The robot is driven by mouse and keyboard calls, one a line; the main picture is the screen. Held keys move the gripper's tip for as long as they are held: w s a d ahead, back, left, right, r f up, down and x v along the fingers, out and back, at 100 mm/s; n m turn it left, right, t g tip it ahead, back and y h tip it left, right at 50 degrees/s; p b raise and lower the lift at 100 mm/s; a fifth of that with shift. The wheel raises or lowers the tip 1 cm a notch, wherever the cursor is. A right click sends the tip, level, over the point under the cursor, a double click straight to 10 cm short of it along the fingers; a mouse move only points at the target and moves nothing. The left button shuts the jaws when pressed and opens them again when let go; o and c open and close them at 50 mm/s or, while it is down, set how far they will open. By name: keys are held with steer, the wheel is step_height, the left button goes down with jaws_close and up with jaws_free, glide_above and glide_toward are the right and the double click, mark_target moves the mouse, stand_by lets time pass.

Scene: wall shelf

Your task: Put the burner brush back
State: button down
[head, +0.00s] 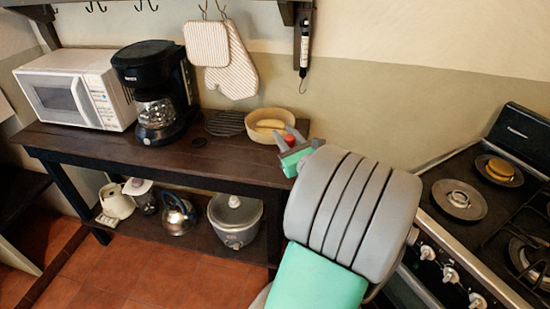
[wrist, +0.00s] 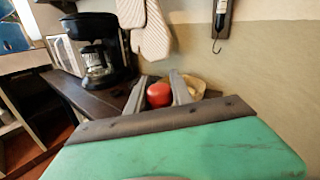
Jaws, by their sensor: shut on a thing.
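My gripper (head: 293,136) is over the right end of the dark wooden counter, close to the bowl. Its two grey fingers, also in the wrist view (wrist: 158,90), are shut on a rounded red thing (wrist: 158,95). This red thing also shows small between the fingers in the head view (head: 289,138). I cannot tell from its visible part whether it belongs to the burner brush. No bristles or handle show clearly. A slim black-and-white item (head: 304,50) hangs on the bracket at the wall, with a hook (head: 303,87) below it.
A cream bowl (head: 255,135) with a yellow fruit stands behind the gripper. A coffee maker (head: 150,70), a microwave (head: 60,90) and a dark trivet (head: 225,124) are on the counter. Mitts (head: 235,70) hang above. The stove (head: 480,210) is right. The counter front is clear.

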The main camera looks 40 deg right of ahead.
steer(key=w+d+f, duration=0.1)
steer(key=w+f, duration=0.1)
steer(key=w, duration=0.1)
steer(key=w+d+f, duration=0.1)
steer(key=w+f, duration=0.2)
steer(key=w+d+f+b, duration=0.1)
steer(key=w+d+f, duration=0.1)
steer(key=w+f, duration=0.1)
steer(key=shift+w+d+f, duration=0.1)
steer(key=shift+w, duration=0.3)
steer(key=shift+w+d+f, duration=0.1)
steer(key=shift+w+f, duration=0.1)
steer(key=shift+f, duration=1.55)
steer(key=shift+b, duration=0.3)
steer(key=shift+f, duration=0.2)
steer(key=c, duration=1.1)
jaws_free()
